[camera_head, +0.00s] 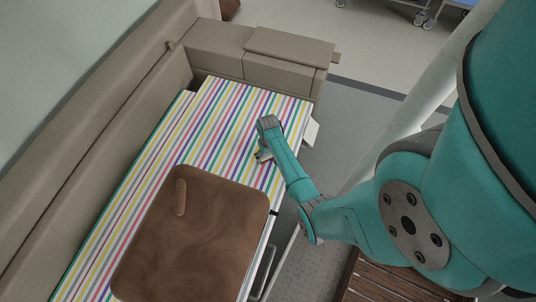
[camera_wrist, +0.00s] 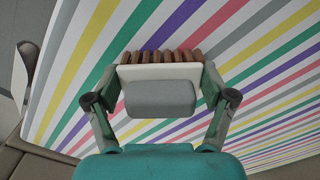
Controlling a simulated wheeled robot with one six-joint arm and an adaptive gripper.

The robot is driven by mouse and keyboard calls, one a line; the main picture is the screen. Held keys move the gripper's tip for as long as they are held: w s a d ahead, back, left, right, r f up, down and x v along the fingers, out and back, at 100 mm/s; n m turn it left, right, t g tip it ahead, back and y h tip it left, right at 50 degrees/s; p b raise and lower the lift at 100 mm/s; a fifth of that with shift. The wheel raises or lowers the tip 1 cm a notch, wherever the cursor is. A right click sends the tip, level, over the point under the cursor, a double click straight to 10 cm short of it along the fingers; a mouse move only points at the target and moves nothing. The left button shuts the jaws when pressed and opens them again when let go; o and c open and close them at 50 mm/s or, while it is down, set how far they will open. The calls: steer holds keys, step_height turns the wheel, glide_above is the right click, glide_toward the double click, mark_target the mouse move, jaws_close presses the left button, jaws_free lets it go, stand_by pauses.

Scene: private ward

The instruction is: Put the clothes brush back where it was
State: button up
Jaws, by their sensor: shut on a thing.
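The clothes brush (camera_wrist: 162,97) shows in the wrist view as a grey rounded block on a white plate, with a row of brown tufts along its far side. My gripper (camera_wrist: 160,102) is shut on it, one finger at each side. In the head view my gripper (camera_head: 263,156) is over the striped surface, just beyond the brown cushion-like piece. The brush is small and mostly hidden by my arm there. I cannot tell whether the brush touches the stripes or hangs just above them.
The striped cover (camera_head: 225,125) lies on a long bench with a beige back and end block (camera_head: 285,65). A brown cushion-like piece (camera_head: 205,245) with a raised strip (camera_head: 181,197) takes up its near part. A metal rail (camera_head: 264,272) stands at the right edge. Striped surface beyond my gripper is clear.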

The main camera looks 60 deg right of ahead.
steer(key=o, duration=1.7)
steer(key=shift+f, duration=0.1)
step_height(320, 180, up, 12)
steer(key=shift+r, duration=0.15)
